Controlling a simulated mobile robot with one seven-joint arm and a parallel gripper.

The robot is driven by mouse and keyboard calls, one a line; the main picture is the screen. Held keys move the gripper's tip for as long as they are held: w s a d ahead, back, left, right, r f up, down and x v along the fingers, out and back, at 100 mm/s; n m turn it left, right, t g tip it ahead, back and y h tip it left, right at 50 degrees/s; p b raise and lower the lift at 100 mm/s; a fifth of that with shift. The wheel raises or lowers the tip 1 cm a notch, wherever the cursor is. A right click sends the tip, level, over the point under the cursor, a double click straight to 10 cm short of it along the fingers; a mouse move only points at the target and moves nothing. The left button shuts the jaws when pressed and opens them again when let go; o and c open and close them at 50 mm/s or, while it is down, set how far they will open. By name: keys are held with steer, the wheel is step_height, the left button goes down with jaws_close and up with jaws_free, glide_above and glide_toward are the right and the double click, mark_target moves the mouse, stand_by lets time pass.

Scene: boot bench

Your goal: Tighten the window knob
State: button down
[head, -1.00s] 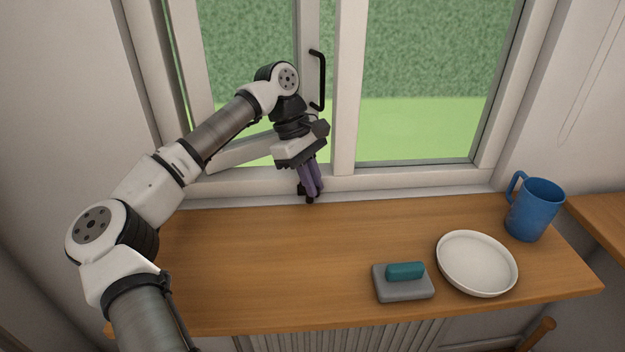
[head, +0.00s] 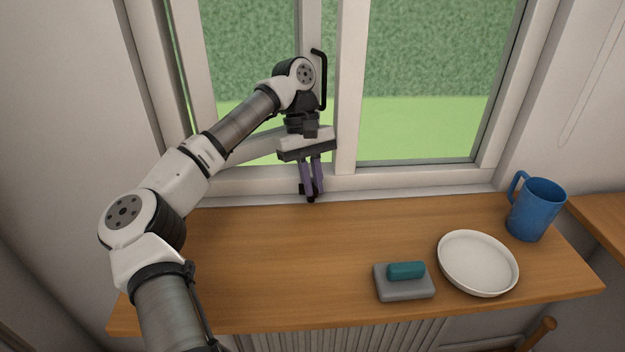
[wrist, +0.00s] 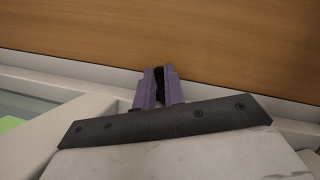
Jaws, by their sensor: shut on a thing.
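My gripper (head: 311,190) points down at the window sill, at the bottom of the window frame. Its purple fingers are shut on a small black knob (head: 311,199), which is mostly hidden between them. In the wrist view the gripper (wrist: 158,72) shows the dark knob (wrist: 159,84) between the two fingertips, beside the edge of the wooden bench top. The window (head: 345,90) stands behind the arm, its left sash seeming to be tilted or ajar. A black window handle (head: 323,80) is upright on the frame, just right of my wrist.
The wooden bench top (head: 270,260) is clear on the left and middle. A grey block (head: 404,288) with a teal block (head: 406,270) on it, a white plate (head: 477,262) and a blue mug (head: 536,208) stand at the right.

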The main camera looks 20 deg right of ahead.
steer(key=c, duration=1.8)
jaws_free()
steer(key=shift+o, duration=0.2)
steer(key=shift+r, duration=0.1)
steer(key=shift+v, duration=3.75)
